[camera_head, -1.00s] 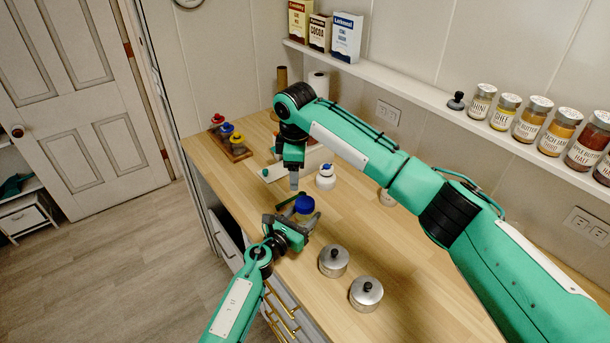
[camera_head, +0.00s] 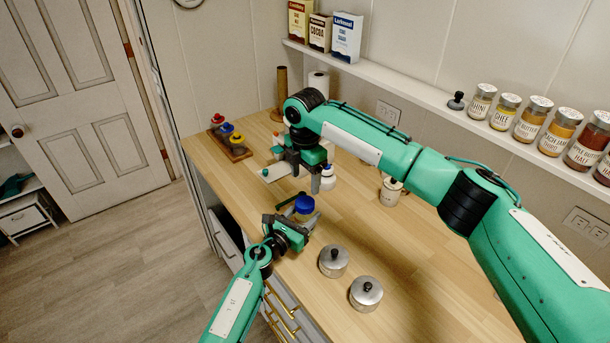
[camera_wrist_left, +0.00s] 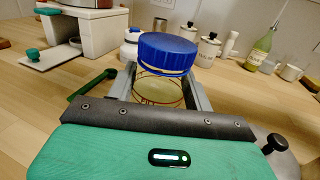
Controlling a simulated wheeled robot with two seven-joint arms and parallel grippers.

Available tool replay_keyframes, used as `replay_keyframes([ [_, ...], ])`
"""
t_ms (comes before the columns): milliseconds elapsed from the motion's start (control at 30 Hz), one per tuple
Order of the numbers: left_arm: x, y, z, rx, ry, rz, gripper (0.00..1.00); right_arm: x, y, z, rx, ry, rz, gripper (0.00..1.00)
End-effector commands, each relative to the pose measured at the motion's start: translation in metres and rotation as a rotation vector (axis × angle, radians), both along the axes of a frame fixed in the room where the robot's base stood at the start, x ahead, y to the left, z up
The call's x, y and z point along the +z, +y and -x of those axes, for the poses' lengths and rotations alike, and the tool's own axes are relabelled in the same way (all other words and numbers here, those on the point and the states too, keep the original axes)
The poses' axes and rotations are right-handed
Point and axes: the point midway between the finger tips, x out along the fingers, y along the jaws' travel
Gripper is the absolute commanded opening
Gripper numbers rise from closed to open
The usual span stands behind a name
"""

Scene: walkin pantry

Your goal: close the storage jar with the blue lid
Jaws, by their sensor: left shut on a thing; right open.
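The storage jar (camera_wrist_left: 158,90) is clear glass and stands on the wooden counter near its front edge. The blue lid (camera_head: 304,204) is on top of the jar's mouth; it also shows in the left wrist view (camera_wrist_left: 167,52), where it looks slightly tilted. I cannot tell whether it is fully seated. My left gripper (camera_head: 300,218) is shut around the jar's body, one finger on each side, below the lid. My right gripper (camera_head: 312,176) is open and empty, above and behind the jar, apart from the lid.
Two metal canisters (camera_head: 333,261) (camera_head: 366,293) stand right of the jar. A white jar with a blue top (camera_head: 327,179) and a white canister (camera_head: 391,191) stand behind. A wooden tray (camera_head: 233,147) with colored-top items is at the back left. The counter's right side is clear.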

Motion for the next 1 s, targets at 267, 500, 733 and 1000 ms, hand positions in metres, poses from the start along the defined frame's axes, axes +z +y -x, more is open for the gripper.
replay_keyframes([
  [267, 0.0, 0.0, 0.0, 0.0, 0.0, 0.0, 0.0, -0.035, 0.0, 0.0, -0.001, 0.002, 0.002, 0.65],
  [500, 0.0, 0.0, 0.0, 0.0, 0.0, 0.0, 0.0, -0.068, 0.0, 0.0, -0.001, 0.002, 0.001, 0.65],
  [733, 0.0, 0.0, 0.0, 0.0, 0.0, 0.0, 0.0, -0.079, 0.0, 0.0, -0.001, 0.0, 0.0, 0.65],
  [1000, 0.0, 0.0, 0.0, 0.0, 0.0, 0.0, 0.0, -0.079, 0.0, 0.0, -0.001, 0.0, 0.0, 0.57],
])
